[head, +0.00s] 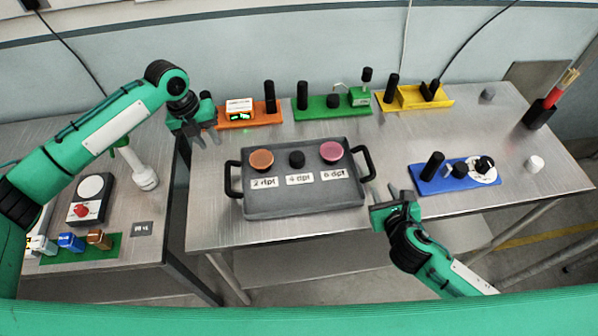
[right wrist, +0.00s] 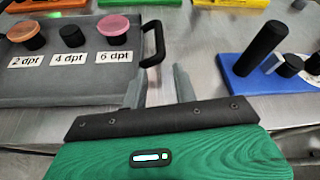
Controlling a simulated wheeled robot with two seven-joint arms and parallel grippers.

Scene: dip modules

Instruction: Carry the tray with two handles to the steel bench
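The grey tray (head: 300,203) with two black handles lies flat on the steel bench (head: 400,245). It carries an orange-topped pot (head: 262,160), a black pot (head: 297,159) and a pink-topped pot (head: 332,151) behind labels 2 dpt, 4 dpt and 6 dpt. My left gripper (head: 207,138) is open and empty, behind and left of the left handle (head: 233,179). My right gripper (head: 384,193) is open and empty, just right of the right handle (head: 368,163). In the right wrist view, the fingers (right wrist: 160,88) stand apart, near but clear of the handle (right wrist: 152,42).
Orange (head: 250,122), green (head: 320,112) and yellow (head: 405,103) modules line the back. A blue module (head: 425,183) lies right of the tray, with a white knob (head: 535,163) beyond. A second bench (head: 150,265) at left holds a red-button box (head: 90,198) and coloured cubes.

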